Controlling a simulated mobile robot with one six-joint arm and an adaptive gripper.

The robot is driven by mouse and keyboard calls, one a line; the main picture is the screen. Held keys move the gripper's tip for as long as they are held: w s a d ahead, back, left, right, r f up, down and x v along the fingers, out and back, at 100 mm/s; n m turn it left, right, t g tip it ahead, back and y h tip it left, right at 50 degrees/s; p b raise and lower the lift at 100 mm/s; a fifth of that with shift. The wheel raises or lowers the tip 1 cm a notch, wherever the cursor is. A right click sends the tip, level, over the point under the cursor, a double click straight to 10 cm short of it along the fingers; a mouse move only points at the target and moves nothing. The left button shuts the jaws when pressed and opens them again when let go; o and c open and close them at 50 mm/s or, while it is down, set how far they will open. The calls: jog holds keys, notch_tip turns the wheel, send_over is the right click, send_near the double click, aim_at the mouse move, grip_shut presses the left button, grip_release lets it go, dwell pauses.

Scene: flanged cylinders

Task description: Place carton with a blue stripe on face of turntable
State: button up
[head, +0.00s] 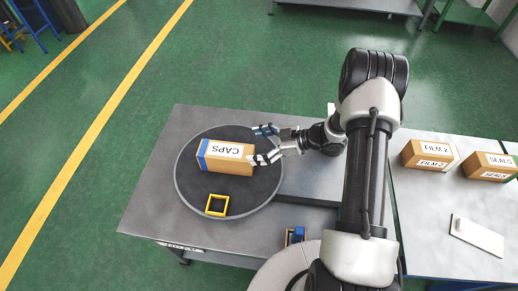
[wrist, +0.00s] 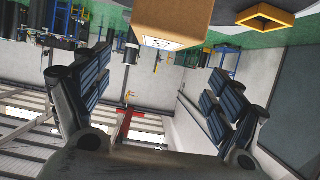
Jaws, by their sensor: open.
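The carton with a blue stripe (head: 222,158), labelled CAPS, lies on the dark round face of the turntable (head: 256,200). The blue stripe is at its left end. My gripper (head: 263,145) is open at the carton's right end, with one finger toward the far side and one toward the near side. In the wrist view the carton (wrist: 172,22) shows at the top, centred beyond the open fingers (wrist: 152,65). I cannot tell from the head view whether the near finger touches the carton.
A yellow square frame (head: 217,205) sits on the turntable's near part; it also shows in the wrist view (wrist: 265,18). On the right-hand table are the FILM 2 carton (head: 429,154), the SEALS carton (head: 488,165) and a pale plate (head: 476,238). A small blue item (head: 295,235) is near my base.

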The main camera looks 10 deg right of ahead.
jog(key=w+d+r+m+t+h, duration=0.2)
jog(key=w+d+r+t+h, duration=0.3)
jog(key=w+r, duration=0.55)
jog(key=s+d+r+m+h, duration=0.3)
jog(key=r+h, duration=0.1)
jog(key=r, duration=0.4)
jog(key=s+d+r+m+h, duration=0.25)
jog(key=r+h, duration=0.25)
jog(key=r, duration=0.4)
jog(key=s+r+m+g+h, duration=0.2)
jog(key=s+r+m, duration=0.2)
jog(key=s, duration=1)
jog(key=s+a+f+m+g+y, duration=0.1)
jog(key=s+a, duration=0.3)
jog(key=s, duration=0.6)
jog(key=s+a+f+m+g+y, duration=0.1)
jog(key=s+a+f+g+y, duration=0.1)
jog(key=s+a, duration=0.3)
jog(key=shift+s+a+b, duration=0.15)
jog(key=shift+s+b, duration=0.25)
jog(key=shift+s, duration=1.95)
jog(key=shift+f, duration=0.1)
